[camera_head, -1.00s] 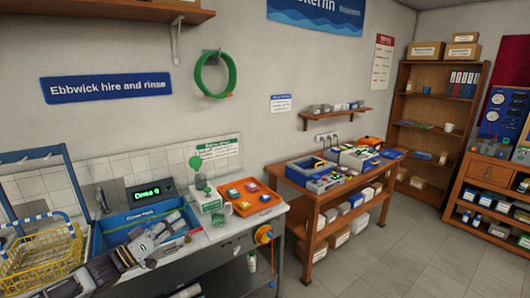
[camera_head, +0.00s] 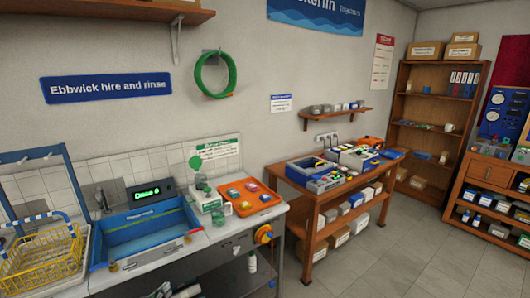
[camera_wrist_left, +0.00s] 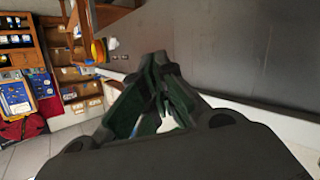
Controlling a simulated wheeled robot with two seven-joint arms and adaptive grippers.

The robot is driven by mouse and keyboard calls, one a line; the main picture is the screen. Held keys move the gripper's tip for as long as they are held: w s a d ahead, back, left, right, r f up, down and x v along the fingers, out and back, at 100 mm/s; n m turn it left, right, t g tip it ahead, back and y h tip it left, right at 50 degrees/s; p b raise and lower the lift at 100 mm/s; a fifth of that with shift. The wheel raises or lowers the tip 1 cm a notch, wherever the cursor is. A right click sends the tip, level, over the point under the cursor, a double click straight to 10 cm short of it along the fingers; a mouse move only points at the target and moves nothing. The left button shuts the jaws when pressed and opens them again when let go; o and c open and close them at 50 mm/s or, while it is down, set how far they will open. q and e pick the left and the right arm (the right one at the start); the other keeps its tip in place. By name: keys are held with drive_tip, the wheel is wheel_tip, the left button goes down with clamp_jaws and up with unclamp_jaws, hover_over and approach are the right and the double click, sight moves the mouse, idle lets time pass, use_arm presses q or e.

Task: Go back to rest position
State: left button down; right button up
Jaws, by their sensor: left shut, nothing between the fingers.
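My left gripper (camera_wrist_left: 160,62) shows in the left wrist view with its dark, green-padded fingers. The fingers converge at the tips, and nothing is held between them. A grey bench surface lies beyond them. In the head view, only a small dark shape at the bottom edge, in front of the bench, looks like part of this gripper. The blue sink basin (camera_head: 150,242) is now fully seen, with no arm across it. My right gripper is in neither view.
The grey bench (camera_head: 225,236) carries a yellow wire basket (camera_head: 40,262) at left and an orange tray (camera_head: 252,203) of small parts at right. A wooden table (camera_head: 312,193) with blue cases stands further right. The floor (camera_head: 400,255) at right is clear.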

use_arm(q)
drive_tip(key=s+f+g+y, duration=0.2)
drive_tip(key=s+f+g, duration=0.1)
drive_tip(key=s+f, duration=1)
drive_tip(key=s+f+g+y, duration=0.1)
drive_tip(key=s+f+g, duration=0.2)
drive_tip(key=s+f, duration=1)
drive_tip(key=s+d+f+g, duration=0.2)
drive_tip(key=s+d+f, duration=0.2)
drive_tip(key=s, duration=0.6)
drive_tip(key=s+d+f+m+g, duration=0.1)
drive_tip(key=s+d+f+g, duration=0.2)
drive_tip(key=s+f, duration=0.4)
drive_tip(key=s+d+f+m+g, duration=0.1)
drive_tip(key=s+d+f, duration=0.4)
drive_tip(key=s, duration=0.8)
drive_tip(key=shift+s+f+g+y, duration=0.3)
drive_tip(key=shift+f+g, duration=0.1)
drive_tip(key=shift+g, duration=0.3)
drive_tip(key=shift+d, duration=0.15)
